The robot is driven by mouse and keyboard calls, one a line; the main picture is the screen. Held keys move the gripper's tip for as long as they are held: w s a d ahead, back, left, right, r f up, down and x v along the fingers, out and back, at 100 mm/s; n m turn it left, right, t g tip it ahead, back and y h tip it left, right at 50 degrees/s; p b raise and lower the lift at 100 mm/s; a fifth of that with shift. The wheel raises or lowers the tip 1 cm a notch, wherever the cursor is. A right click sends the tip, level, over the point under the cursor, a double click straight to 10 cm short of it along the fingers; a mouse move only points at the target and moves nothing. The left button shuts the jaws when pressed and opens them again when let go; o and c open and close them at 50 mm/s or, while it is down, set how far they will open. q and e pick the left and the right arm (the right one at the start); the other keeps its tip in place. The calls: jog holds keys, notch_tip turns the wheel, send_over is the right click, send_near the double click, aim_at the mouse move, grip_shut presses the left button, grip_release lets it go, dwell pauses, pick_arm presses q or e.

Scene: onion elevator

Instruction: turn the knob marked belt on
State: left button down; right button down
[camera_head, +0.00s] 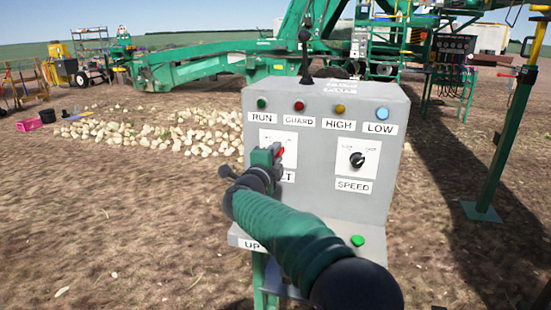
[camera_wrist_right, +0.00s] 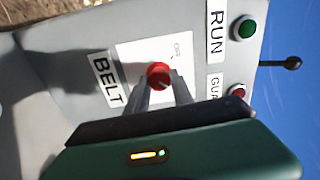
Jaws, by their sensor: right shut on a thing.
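The grey control box (camera_head: 325,215) stands in front of me. The red belt knob (camera_wrist_right: 159,75) sits on a white plate (camera_wrist_right: 165,50) beside the BELT label (camera_wrist_right: 106,80) in the right wrist view. In the head view my right gripper (camera_head: 277,155) covers most of the knob and part of the label; a bit of red shows beside it. My right gripper's fingers (camera_wrist_right: 161,88) are on either side of the knob, shut on it. The knob's exact pointer setting is too small to read. My left gripper is not in view.
A black SPEED knob (camera_head: 357,160) is to the right on the same panel. Above are RUN (camera_head: 262,103), GUARD (camera_head: 299,106), HIGH (camera_head: 340,109) and LOW (camera_head: 382,113) lamps. A black lever (camera_head: 305,55) rises from the top. A green button (camera_head: 357,240) is on the lower ledge.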

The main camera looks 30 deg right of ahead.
jog(key=shift+a+m, duration=0.1)
jog(key=shift+m, duration=0.2)
dwell(0.4)
jog(key=c, duration=1.4)
grip_release()
jog(key=shift+w+f, duration=0.1)
jog(key=o, duration=0.3)
jog(key=shift+w+f, duration=0.1)
jog(key=shift+w, duration=0.05)
jog(key=p+v, duration=0.2)
jog(key=v, duration=1.5)
jog(key=shift+d, duration=0.2)
